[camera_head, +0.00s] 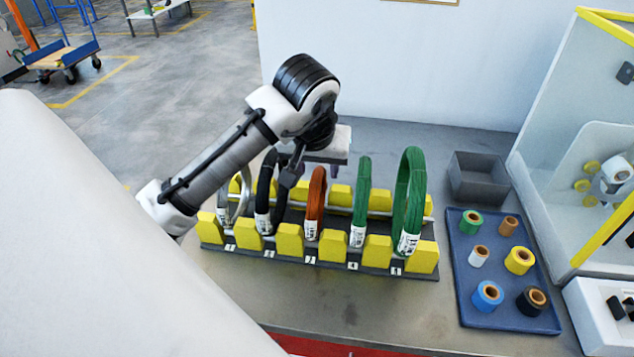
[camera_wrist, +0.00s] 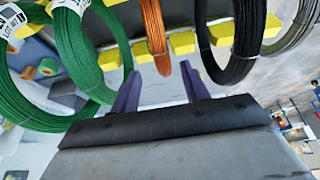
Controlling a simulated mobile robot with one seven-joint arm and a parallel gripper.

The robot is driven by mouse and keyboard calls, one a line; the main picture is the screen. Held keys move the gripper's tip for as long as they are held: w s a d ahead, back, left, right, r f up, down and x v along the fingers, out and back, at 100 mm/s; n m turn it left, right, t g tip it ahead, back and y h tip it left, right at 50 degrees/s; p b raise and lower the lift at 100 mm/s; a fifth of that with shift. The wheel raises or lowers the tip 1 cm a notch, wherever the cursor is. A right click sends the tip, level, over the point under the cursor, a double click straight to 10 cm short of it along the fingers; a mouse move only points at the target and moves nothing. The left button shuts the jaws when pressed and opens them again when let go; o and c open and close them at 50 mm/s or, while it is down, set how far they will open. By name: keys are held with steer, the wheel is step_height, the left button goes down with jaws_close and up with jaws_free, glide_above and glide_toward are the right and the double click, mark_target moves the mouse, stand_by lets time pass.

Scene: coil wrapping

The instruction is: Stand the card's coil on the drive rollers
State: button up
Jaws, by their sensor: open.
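Several coils stand upright in a rack (camera_head: 290,262) with yellow blocks and numbered slots. From left to right they are a silver coil (camera_head: 226,208), a black coil (camera_head: 263,195), a copper-orange coil (camera_head: 315,200), a smaller green coil (camera_head: 362,195) and a larger green coil (camera_head: 401,195). My gripper (camera_head: 334,168) is above the rack, behind the orange coil. In the wrist view my gripper (camera_wrist: 162,88) is open and empty. The orange coil (camera_wrist: 156,35) lies beyond and between its purple fingertips, apparently untouched. I cannot make out a card or identify the drive rollers.
A blue tray (camera_head: 462,290) of tape rolls lies right of the rack, with an empty grey bin (camera_head: 480,176) behind it. A clear-walled machine (camera_head: 555,140) with yellow edges and small yellow wheels (camera_head: 590,166) stands at far right. The table front (camera_head: 330,305) is clear.

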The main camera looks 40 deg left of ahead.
mark_target(317, 176)
steer(key=p+x, duration=0.1)
steer(key=x, duration=0.4)
steer(key=shift+s+a, duration=0.1)
steer(key=shift+s, duration=0.05)
steer(key=shift+c, duration=0.3)
jaws_close()
stand_by(0.9)
